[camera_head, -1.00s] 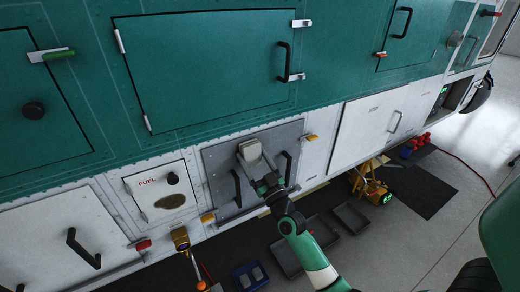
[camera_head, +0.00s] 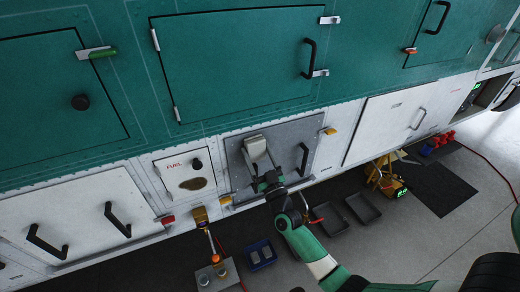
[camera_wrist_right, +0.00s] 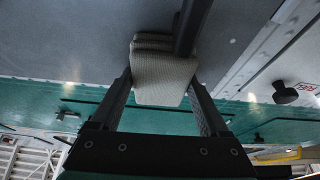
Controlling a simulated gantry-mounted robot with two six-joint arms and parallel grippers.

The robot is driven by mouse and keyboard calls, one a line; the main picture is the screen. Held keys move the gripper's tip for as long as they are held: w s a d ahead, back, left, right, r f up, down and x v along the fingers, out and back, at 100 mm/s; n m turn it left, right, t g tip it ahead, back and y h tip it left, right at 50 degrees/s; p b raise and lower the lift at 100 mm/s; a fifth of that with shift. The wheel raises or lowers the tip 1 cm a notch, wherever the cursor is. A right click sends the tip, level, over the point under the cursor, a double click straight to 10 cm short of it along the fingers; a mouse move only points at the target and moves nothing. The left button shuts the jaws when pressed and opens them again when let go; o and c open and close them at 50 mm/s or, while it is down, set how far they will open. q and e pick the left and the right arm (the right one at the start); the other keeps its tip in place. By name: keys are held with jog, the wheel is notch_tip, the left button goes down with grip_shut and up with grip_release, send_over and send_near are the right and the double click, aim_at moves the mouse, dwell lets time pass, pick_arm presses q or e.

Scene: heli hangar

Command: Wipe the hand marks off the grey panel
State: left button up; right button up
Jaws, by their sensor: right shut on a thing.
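The grey panel (camera_head: 285,135) is set in the lower white side of the green vehicle, with black handles. One handle (camera_head: 303,160) is right of my arm. My right gripper (camera_head: 263,172) is shut on a pale cloth pad (camera_head: 255,147) at the upper left part of the panel. In the right wrist view, the folded pad (camera_wrist_right: 165,78) sits between the fingers, close to a black handle (camera_wrist_right: 190,25) and the grey surface (camera_wrist_right: 80,40). I cannot tell whether it touches the panel. I make out no clear hand marks. My left gripper is not in view.
The fuel door (camera_head: 172,170), with a brownish oval patch, is left of the panel. Yellow latches, one at the upper right (camera_head: 330,131), flank the panel. Below are dark trays (camera_head: 363,208), a blue bin (camera_head: 260,255) and a yellow device (camera_head: 385,182) on the floor.

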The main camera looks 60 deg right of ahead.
jog(key=shift+s+a+r+p, duration=0.1)
jog(key=shift+s+a+p, duration=0.1)
jog(key=shift+p, duration=0.1)
jog(key=s+a+p, duration=0.3)
jog(key=shift+s, duration=0.3)
jog(key=shift+s+a, duration=0.25)
jog(key=shift+s, duration=0.05)
jog(key=shift+s+a+p, duration=0.8)
jog(key=shift+s+a, duration=0.2)
jog(key=shift+s, duration=0.1)
